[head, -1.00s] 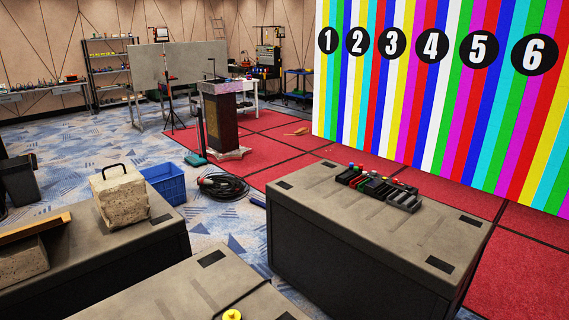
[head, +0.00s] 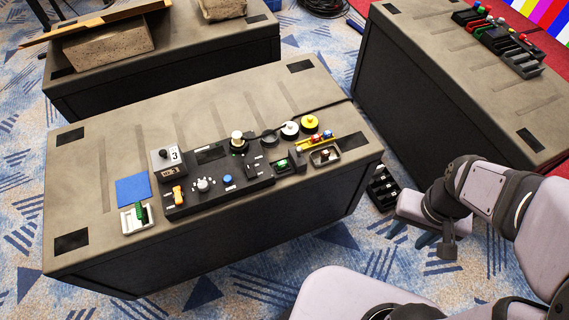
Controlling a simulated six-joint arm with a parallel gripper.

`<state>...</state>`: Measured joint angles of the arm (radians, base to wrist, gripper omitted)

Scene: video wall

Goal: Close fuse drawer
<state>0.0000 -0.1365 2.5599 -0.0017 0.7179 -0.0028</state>
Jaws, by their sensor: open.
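A black slotted tray (head: 383,187), which may be the fuse drawer, shows at the right end of the near case. I cannot tell whether it sticks out of the case or lies on the floor. My gripper (head: 410,237) is right of the near case (head: 85,165), below and to the right of this tray and apart from it. Its dark fingers are apart and empty. On the case top is a black control panel (head: 215,203) with knobs and buttons. A small grey open box (head: 337,158) sits at the panel's right.
A grey counter box (head: 168,170), a blue pad (head: 133,189) and a white tray (head: 124,219) with a green piece lie at the case's left. White and yellow round knobs (head: 290,130) stand at the back. Another case (head: 440,70) stands at right.

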